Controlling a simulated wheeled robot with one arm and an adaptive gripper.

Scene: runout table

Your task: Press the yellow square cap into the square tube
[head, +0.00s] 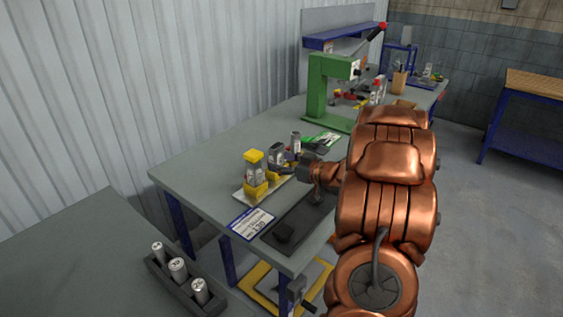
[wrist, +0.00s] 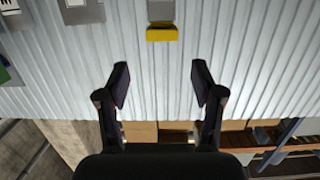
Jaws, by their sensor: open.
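The yellow square cap (head: 254,156) sits at the top of the grey square tube (head: 255,173), which stands upright in a yellow holder (head: 256,190) near the front of the table. I cannot tell how deep the cap is seated. In the wrist view, which appears upside down, the yellow cap (wrist: 161,33) shows at the end of the grey tube (wrist: 161,10).
Other grey pieces (head: 277,154) (head: 295,143) stand behind the capped tube. A dark mat (head: 310,222) and a printed card (head: 250,223) lie at the front. A green press (head: 322,95) stands farther back. A dark rack (head: 185,285) of cylinders sits lower left.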

